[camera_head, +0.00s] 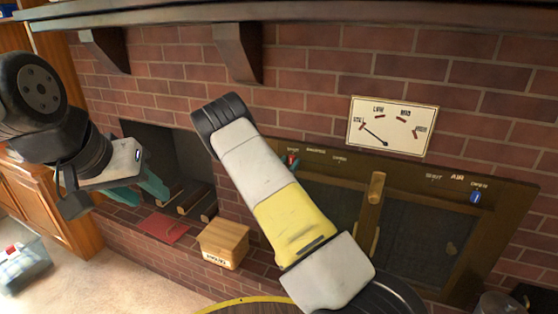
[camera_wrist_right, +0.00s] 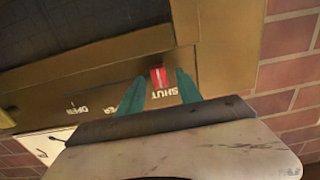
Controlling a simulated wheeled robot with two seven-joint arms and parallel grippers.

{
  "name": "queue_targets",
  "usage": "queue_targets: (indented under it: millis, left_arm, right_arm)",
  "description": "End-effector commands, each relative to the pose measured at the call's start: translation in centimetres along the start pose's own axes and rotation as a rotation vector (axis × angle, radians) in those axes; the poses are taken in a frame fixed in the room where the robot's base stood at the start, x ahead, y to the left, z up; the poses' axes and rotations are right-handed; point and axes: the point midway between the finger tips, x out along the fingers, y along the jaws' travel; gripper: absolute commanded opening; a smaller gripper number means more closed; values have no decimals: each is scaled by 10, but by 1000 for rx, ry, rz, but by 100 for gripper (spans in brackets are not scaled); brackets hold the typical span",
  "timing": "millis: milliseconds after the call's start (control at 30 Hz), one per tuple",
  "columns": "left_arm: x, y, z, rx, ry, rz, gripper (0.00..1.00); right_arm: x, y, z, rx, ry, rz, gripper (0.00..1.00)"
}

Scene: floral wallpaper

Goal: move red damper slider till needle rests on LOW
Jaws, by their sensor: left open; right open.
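The red damper slider (camera_wrist_right: 159,77) sits by the SHUT label in the right wrist view. My right gripper (camera_wrist_right: 160,86) is open, its teal fingers on either side of the slider with a small gap each side. In the head view the slider (camera_head: 293,159) shows just past my right arm, which hides most of that gripper. The white gauge (camera_head: 400,140) hangs on the brick wall. Its needle (camera_head: 375,136) points up-left to the leftmost mark, left of LOW (camera_head: 378,108). My left gripper (camera_head: 152,190) is open and empty at the left, before the dark opening.
A blue slider (camera_head: 475,197) sits at the OPEN end of the AIR scale. A wooden handle (camera_head: 376,188) stands between the dark door panels. A wooden box (camera_head: 224,243) and a red booklet (camera_head: 165,228) lie on the hearth. A mantel (camera_head: 300,15) runs overhead.

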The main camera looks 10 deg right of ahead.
Motion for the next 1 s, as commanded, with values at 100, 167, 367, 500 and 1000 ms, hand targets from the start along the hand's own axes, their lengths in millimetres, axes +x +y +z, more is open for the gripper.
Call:
queue_targets:
  millis: [100,167,367,500,1000]
  left_arm:
    - [0,0,0,0,0,0,42]
    - [0,0,0,0,0,0,42]
    - [0,0,0,0,0,0,42]
    - [0,0,0,0,0,0,42]
    - [0,0,0,0,0,0,42]
  right_arm:
    - [0,0,0,0,0,0,22]
    - [0,0,0,0,0,0,10]
    - [0,0,0,0,0,-1,0]
    - [0,0,0,0,0,-1,0]
    - [-1,-1,0,1,0,-1,0]
